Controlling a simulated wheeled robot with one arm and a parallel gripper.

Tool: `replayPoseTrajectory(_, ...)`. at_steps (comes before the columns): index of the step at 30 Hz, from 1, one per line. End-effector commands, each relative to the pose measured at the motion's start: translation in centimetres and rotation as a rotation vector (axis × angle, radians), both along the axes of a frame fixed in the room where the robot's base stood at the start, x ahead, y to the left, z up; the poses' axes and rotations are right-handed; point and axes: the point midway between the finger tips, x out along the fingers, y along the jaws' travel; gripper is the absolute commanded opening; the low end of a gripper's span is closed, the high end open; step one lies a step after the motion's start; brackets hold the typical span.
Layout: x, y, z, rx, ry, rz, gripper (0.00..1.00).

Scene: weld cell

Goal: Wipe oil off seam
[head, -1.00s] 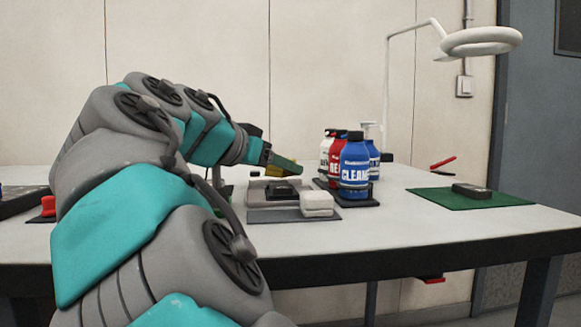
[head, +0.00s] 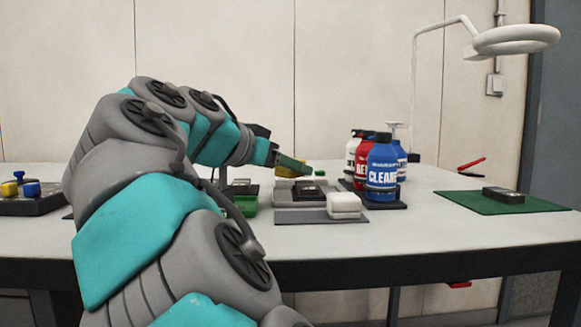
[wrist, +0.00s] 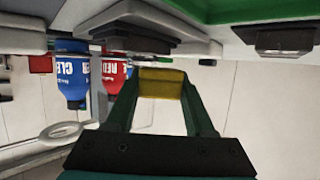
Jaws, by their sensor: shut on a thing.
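My gripper (head: 308,170) reaches over the bench from the left, its green fingers pointing right and down. It is shut on a yellow block, sponge-like in look, seen between the fingertips in the wrist view (wrist: 162,83). Below it in the head view is a grey fixture (head: 285,215) with a dark block (head: 310,191) on it. The block in my gripper appears above or behind the fixture; I cannot tell whether it touches anything. No seam or oil can be made out.
White blocks (head: 345,203) sit at the fixture's right front. A blue cleaner bottle (head: 381,172) stands close right with other bottles. A green mat (head: 480,205) carries a dark part (head: 503,194). A ring lamp (head: 515,40) hangs at right. Bench is clear in front.

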Motion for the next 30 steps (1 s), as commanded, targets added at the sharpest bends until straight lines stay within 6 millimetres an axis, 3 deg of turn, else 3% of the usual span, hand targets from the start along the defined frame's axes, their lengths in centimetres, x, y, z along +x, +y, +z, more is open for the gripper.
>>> replayPoseTrajectory(17, 0.0, 0.0, 5.6, -0.001, -0.003, 0.001, 0.0)
replayPoseTrajectory(30, 0.0, 0.0, 5.9, 0.0, -0.001, 0.001, 0.0)
